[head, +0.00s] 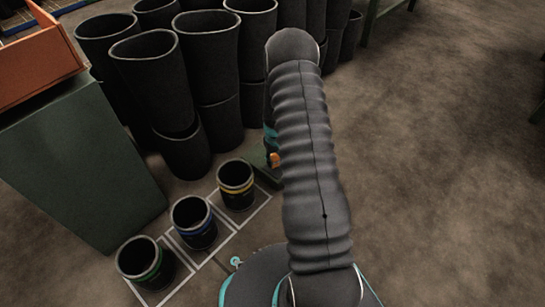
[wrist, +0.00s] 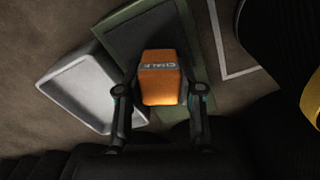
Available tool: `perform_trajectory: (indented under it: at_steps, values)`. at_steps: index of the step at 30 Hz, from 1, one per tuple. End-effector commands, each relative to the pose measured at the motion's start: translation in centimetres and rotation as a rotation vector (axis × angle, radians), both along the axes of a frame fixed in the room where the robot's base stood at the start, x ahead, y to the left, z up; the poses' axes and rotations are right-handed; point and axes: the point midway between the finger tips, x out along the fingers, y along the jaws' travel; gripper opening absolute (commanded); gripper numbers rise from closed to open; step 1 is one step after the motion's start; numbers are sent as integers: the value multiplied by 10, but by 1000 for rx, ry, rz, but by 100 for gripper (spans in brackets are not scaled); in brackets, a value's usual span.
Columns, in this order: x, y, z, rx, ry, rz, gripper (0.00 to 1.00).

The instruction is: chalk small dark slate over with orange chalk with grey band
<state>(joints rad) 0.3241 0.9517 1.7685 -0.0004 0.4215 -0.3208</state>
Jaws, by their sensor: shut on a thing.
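The orange chalk (wrist: 161,84) is a block with a grey lettered band near its top. My gripper (wrist: 160,92) is shut on it, one finger on each side, in the wrist view. The small dark slate (wrist: 128,42) has a green frame and lies behind and below the chalk; the chalk hides part of it. I cannot tell whether they touch. The visible slate surface looks plain dark. In the head view a bit of the orange chalk (head: 275,160) shows beside my arm, over the slate's edge (head: 266,176); my arm hides the rest.
A pale grey tray (wrist: 75,92) lies left of the slate. Black pots with green (head: 145,264), blue (head: 193,222) and yellow (head: 236,184) bands stand on white-outlined squares. Tall black sleeves (head: 155,80) crowd behind, near a green cabinet (head: 80,165). Floor at right is clear.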

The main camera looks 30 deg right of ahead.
Motion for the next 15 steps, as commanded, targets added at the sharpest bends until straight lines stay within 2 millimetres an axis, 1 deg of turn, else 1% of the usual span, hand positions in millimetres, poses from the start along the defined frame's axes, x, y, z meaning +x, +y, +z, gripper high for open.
perform_trajectory:
  at_steps: [11, 13, 14, 15]
  values:
    - [-6, 25, 0, 0, 1, -12, 9]
    - [-5, 25, 8, 0, -1, -14, 9]
    - [-8, 25, -8, 2, 8, -14, 9]
    - [-5, 24, 6, 0, -1, -15, 9]
